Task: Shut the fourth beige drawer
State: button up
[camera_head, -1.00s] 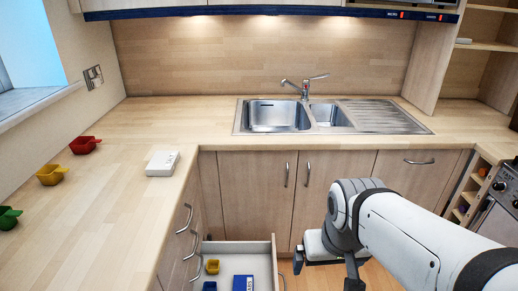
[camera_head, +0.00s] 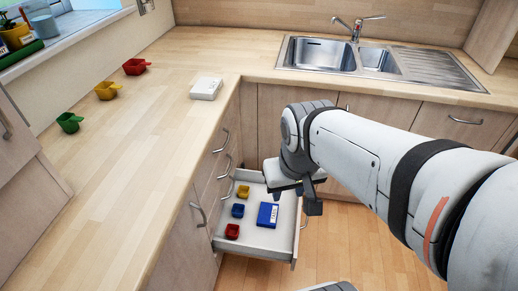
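A pulled-out drawer (camera_head: 262,244) with pale sides stands open below several shut drawer fronts with metal handles, left of centre in the head view. Its handle (camera_head: 304,216) shows at the right edge of its front. Inside lie a yellow cup (camera_head: 243,191), a blue cup (camera_head: 238,210), a red cup (camera_head: 232,231) and a blue box (camera_head: 268,215). My gripper (camera_head: 297,197) hangs over the far right part of the drawer, close to its front. Its fingers look apart, with nothing between them. I cannot tell whether it touches the drawer.
The wooden worktop (camera_head: 120,170) runs along the left and back. It carries red (camera_head: 136,66), yellow (camera_head: 106,90) and green (camera_head: 69,122) scoops and a white box (camera_head: 206,88). A sink (camera_head: 321,54) is at the back. The wooden floor (camera_head: 340,245) right of the drawer is clear.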

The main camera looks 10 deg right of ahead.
aim_at(270, 244)
jog(key=u, duration=1.55)
jog(key=k, duration=1.5)
jog(key=z, duration=1.25)
jog(key=i, duration=1)
jog(key=z, duration=0.05)
